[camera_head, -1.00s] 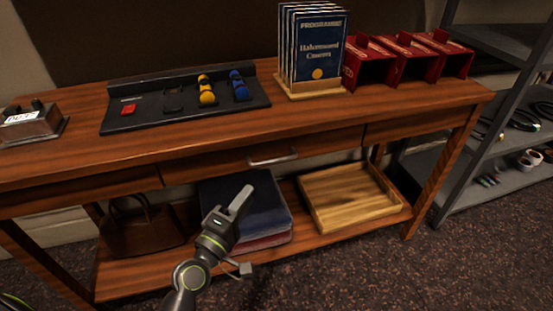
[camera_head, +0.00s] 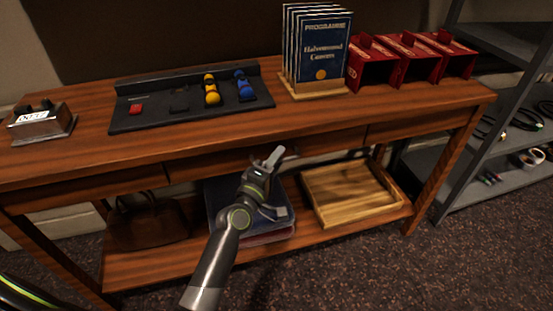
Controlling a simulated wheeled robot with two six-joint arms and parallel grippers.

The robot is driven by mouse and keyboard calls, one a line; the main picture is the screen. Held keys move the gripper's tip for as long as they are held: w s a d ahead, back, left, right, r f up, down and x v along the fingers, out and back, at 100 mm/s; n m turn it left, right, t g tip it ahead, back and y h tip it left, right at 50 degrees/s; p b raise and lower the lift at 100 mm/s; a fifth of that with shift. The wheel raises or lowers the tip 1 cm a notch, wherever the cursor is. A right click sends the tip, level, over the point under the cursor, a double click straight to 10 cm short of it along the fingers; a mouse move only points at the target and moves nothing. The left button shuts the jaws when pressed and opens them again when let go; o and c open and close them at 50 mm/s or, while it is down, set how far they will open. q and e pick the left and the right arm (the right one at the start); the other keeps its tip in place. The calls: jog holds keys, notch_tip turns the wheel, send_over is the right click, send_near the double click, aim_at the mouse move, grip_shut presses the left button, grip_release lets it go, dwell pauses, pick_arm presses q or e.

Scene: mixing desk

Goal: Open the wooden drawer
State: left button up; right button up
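The wooden drawer (camera_head: 330,141) is in the middle of the desk's front, below the top. Its front looks flush with the desk frame, so it appears closed. The drawer's metal handle is hidden behind my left gripper (camera_head: 273,157). The gripper's light-grey fingertips point up at the middle of the drawer front. I cannot tell whether they touch the handle or whether the fingers are apart. My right gripper is not in view.
A black switch panel (camera_head: 150,115), programme booklets (camera_head: 320,50) and red boxes (camera_head: 372,68) stand on the desk. The lower shelf holds a brown bag (camera_head: 148,222), dark folded cloth or books (camera_head: 220,205) and a wooden tray (camera_head: 350,192). Grey shelving (camera_head: 462,150) stands at the right.

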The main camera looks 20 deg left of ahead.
pick_arm(q)
jog(key=shift+c, duration=0.2)
grip_shut()
dwell(0.3)
